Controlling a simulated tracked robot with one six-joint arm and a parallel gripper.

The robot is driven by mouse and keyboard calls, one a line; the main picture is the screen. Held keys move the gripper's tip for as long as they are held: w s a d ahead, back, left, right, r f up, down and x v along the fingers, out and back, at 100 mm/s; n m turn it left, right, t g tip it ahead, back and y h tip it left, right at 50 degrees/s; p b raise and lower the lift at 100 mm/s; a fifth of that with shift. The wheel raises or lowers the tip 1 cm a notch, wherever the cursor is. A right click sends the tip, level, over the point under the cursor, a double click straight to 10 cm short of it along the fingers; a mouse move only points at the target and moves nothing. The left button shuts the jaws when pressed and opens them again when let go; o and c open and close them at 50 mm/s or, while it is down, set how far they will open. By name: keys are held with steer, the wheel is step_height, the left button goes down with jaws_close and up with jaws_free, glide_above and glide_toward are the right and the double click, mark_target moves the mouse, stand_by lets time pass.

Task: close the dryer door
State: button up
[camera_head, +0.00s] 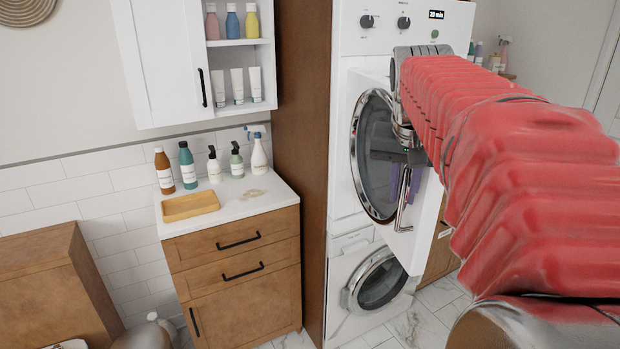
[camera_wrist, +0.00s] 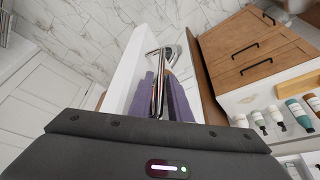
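The dryer door (camera_head: 428,222) is swung open from the upper machine, its white panel angled out and its round window (camera_head: 378,150) showing. In the wrist view the white panel (camera_wrist: 124,80) runs along the left of my fingers. Exact contact is partly hidden.
A washer (camera_head: 375,285) with a shut round door stands below. Left are a tall wooden side panel (camera_head: 300,130) and a wooden cabinet (camera_head: 235,275) with bottles on top. Marble floor (camera_wrist: 85,35) is free on the left in the wrist view.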

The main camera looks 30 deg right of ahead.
steer(key=shift+c, duration=0.2)
jaws_close()
steer(key=shift+d, duration=0.1)
stand_by(0.4)
